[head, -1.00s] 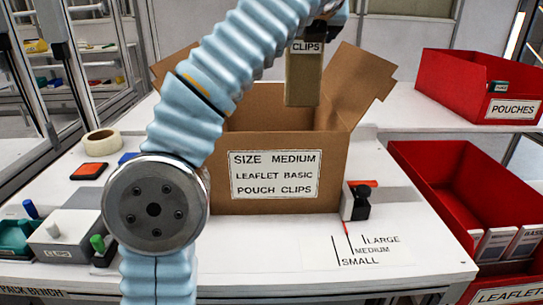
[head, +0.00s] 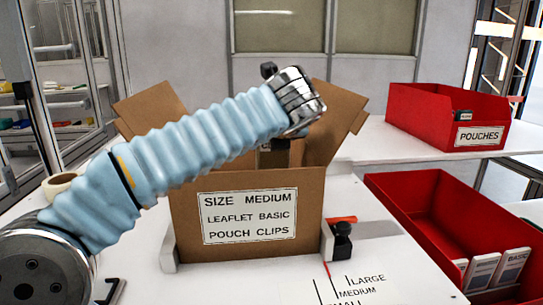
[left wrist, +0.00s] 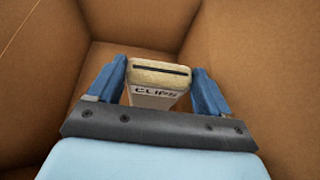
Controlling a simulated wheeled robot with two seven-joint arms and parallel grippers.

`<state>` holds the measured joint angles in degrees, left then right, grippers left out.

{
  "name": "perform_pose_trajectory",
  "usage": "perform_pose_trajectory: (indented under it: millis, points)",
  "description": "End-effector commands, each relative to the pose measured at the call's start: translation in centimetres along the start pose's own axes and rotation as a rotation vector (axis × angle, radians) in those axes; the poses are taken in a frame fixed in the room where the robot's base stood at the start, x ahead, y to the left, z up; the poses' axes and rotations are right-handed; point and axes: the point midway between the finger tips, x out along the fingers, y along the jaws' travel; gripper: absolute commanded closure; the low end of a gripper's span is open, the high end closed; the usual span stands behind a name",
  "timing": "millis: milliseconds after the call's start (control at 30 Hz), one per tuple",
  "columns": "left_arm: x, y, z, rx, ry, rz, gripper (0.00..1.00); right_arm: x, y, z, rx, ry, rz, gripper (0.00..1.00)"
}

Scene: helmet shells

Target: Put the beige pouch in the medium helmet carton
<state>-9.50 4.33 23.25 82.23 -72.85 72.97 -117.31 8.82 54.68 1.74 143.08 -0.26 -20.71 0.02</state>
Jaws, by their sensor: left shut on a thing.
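The medium helmet carton (head: 185,225) stands open on the table in the head view, with flaps spread and a label reading "SIZE MEDIUM, LEAFLET BASIC, POUCH CLIPS". My left arm reaches over it from the left. My left gripper (left wrist: 161,78) is shut on the beige pouch (left wrist: 160,74), which has a "CLIPS" label and a dark slot line. Brown carton walls (left wrist: 250,60) surround them in the left wrist view. In the head view a bit of the pouch (head: 272,158) shows at the carton's mouth; my arm hides the fingers. My right gripper is not in view.
A red bin labelled "POUCHES" (head: 420,115) stands at the back right. A larger red bin (head: 405,208) with leaflets is at the right. A small black and red device (head: 342,240) sits beside the carton's right corner. A tape roll (head: 58,185) lies at the left.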

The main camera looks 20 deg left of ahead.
Motion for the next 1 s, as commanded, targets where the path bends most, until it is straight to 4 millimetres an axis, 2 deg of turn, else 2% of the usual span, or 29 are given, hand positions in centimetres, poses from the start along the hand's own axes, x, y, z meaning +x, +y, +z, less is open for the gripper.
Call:
perform_pose_trajectory:
  millis: [33, 167, 933, 967, 1000]
  points:
    - [0.6, 0.1, -1.1, 0.002, 0.001, 0.002, 0.69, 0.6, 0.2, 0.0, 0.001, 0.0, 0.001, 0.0]
    - [1.3, 0.1, -2.4, 0.001, 0.001, 0.002, 0.69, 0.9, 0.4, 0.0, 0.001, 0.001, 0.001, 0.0]
    - [1.9, 0.0, -3.4, 0.0, 0.0, 0.001, 0.69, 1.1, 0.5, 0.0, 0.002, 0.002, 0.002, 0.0]
    - [1.9, 0.0, -3.5, 0.0, 0.0, 0.001, 0.19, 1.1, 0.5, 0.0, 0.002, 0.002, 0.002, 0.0]
    - [1.9, 0.0, -3.5, 0.0, 0.0, 0.001, 0.13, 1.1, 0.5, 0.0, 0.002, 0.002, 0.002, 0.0]
